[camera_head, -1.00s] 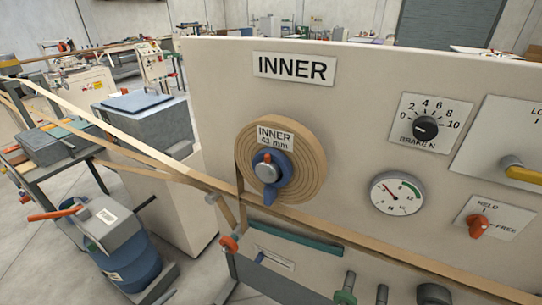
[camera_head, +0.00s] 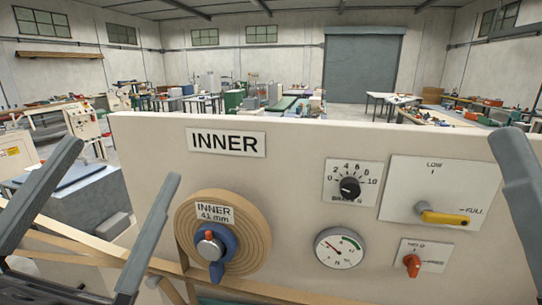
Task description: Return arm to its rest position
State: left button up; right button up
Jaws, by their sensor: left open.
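My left gripper (camera_head: 122,165) is at the lower left of the head view. Its two grey fingers stand wide apart and point up, with nothing between them. Its right finger overlaps the area just left of the tan coil (camera_head: 254,235) labelled INNER 41 mm; I cannot tell whether they touch. The coil sits on a blue hub (camera_head: 218,270) with a red knob. A grey part at the right edge looks like a piece of my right gripper (camera_head: 517,165); its jaws are not clear.
The cream INNER panel (camera_head: 290,160) fills the middle. It carries a brake dial (camera_head: 349,188), a round gauge (camera_head: 339,248), a yellow lever (camera_head: 444,217) and a red HELD/FREE knob (camera_head: 412,266). A tan strip (camera_head: 85,240) runs down from the left. Workbenches stand far behind.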

pick_arm(q)
jog(key=s+a+r+n+t+y, duration=0.35)
jog(key=s+n+y, duration=0.2)
jog(key=n, duration=0.35)
notch_tip(320, 180, up, 38)
jog(key=w+p, duration=0.1)
jog(key=p, duration=3.7)
jog(key=shift+a+g, duration=0.35)
